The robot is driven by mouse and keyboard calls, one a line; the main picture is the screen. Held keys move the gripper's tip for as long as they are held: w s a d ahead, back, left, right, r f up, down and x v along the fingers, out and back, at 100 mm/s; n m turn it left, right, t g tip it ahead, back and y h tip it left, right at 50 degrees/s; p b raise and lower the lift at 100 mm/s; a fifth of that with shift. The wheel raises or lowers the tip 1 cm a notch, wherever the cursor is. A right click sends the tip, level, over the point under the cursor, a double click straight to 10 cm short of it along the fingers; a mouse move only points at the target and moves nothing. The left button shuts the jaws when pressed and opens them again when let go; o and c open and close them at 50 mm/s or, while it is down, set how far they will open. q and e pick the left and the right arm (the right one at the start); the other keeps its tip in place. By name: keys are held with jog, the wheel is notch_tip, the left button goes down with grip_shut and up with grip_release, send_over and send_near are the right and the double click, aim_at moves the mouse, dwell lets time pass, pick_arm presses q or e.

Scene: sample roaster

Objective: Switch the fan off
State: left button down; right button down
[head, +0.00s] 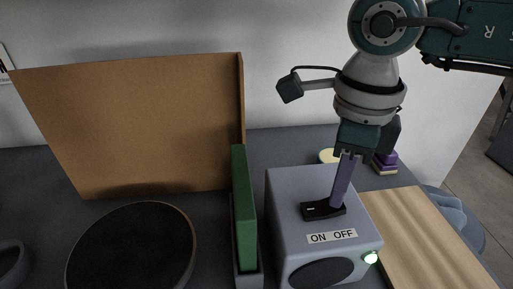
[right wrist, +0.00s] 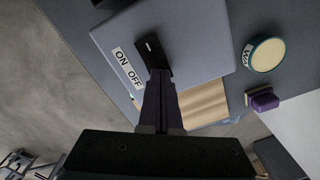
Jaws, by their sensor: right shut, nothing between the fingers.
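The fan is a grey box (head: 300,188) with a dark round opening (head: 320,273) low on its front. A black rocker switch (head: 315,210) sits on its top, behind a white "ON OFF" label (head: 332,236). A green-white light (head: 371,257) glows at the box's front right. My right gripper (head: 338,203) is shut and empty, pointing down at the OFF end of the switch. In the right wrist view the fingertips (right wrist: 158,73) are at that end of the switch (right wrist: 150,48); I cannot tell if they press it. My left gripper is out of view.
A green upright panel (head: 243,210) stands left of the box, before a brown board (head: 140,125). A dark round tray (head: 132,250) lies at left. A wooden board (head: 425,240) lies right. A round yellow-topped tin (right wrist: 267,54) and purple blocks (right wrist: 262,98) are behind.

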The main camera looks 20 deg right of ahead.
jog(key=shift+f, duration=0.35)
jog(key=shift+r, duration=0.1)
notch_tip(320, 180, up, 3)
jog(key=shift+f+p, duration=0.1)
jog(key=shift+p, duration=0.85)
jog(key=shift+r+p, duration=1.55)
jog(key=shift+r, duration=0.5)
